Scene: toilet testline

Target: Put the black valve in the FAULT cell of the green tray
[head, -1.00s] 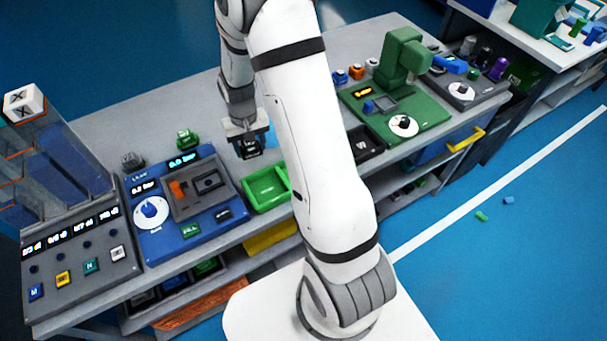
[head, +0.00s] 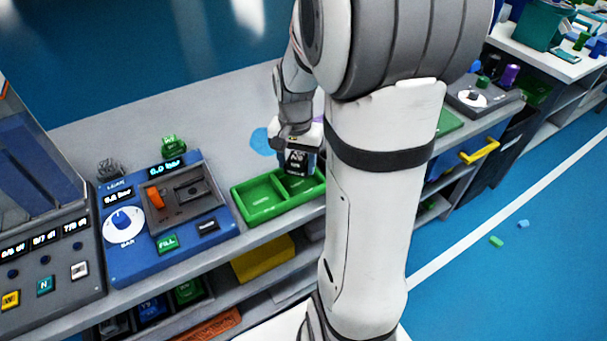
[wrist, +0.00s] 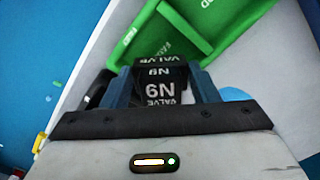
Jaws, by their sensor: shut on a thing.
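The black valve (wrist: 160,84), with white VALVE lettering, is held between the two blue fingers of my gripper (wrist: 162,92) in the wrist view. In the head view my gripper (head: 297,160) is at the right part of the green tray (head: 262,213), and the dark valve shows small below it. The tray has a left and a right cell. In the wrist view the tray (wrist: 205,52) lies beyond the valve, and partly visible lettering that looks like FAULT is on it near the valve. I cannot tell whether the valve touches the tray.
A blue test panel (head: 160,225) with a dial stands left of the tray, with a green block (head: 173,146) behind it. A grey button panel (head: 45,265) is at far left. My arm hides the bench to the right. The bench behind the tray is largely clear.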

